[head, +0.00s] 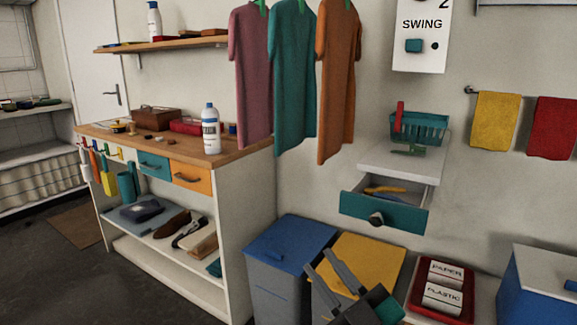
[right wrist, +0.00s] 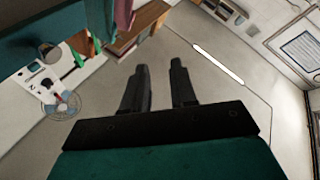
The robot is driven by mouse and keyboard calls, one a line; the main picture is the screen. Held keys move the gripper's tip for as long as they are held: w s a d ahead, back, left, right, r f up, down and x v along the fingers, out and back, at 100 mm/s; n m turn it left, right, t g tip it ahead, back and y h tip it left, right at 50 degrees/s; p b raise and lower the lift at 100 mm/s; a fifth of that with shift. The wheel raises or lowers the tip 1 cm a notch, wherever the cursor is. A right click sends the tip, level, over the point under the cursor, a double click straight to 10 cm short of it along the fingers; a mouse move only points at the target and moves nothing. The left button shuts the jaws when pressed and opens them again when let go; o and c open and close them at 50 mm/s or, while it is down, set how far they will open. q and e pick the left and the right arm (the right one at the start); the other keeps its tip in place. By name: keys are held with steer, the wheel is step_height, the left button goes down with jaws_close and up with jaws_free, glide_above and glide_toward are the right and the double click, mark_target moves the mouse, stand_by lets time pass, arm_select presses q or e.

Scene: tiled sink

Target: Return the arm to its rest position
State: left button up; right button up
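My right gripper (head: 318,260) is in the lower middle of the head view, in front of the blue-lidded and yellow-lidded bins. Its two dark fingers point up and to the left, with a gap between them. In the right wrist view the same gripper (right wrist: 160,68) has its fingers apart and nothing between them. My left arm and gripper are not in view.
An open teal drawer (head: 383,211) juts from the wall above and right of the gripper. A blue-lidded bin (head: 290,243), a yellow-lidded bin (head: 368,262) and a red tray (head: 413,300) are close by. A workbench (head: 245,215) stands left; shirts (head: 293,80) hang above.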

steer(key=s+d+f+m+g+h, duration=0.3)
steer(key=s+f+m, duration=0.1)
steer(key=f, duration=0.5)
steer(key=s+d+f+m+g+h, duration=0.25)
steer(key=s+f+h, duration=0.2)
steer(key=f, duration=0.55)
steer(key=s+d+f+m+g+h, duration=0.2)
steer(key=s+d+f+m+h, duration=0.15)
steer(key=f, duration=0.55)
arm_select(q)
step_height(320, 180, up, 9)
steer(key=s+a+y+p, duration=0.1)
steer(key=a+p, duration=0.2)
steer(key=p, duration=1)
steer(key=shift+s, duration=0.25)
arm_select(e)
steer(key=s+d+r, duration=0.2)
steer(key=d+r, duration=0.1)
steer(key=r, duration=0.6)
steer(key=shift+m, duration=0.4)
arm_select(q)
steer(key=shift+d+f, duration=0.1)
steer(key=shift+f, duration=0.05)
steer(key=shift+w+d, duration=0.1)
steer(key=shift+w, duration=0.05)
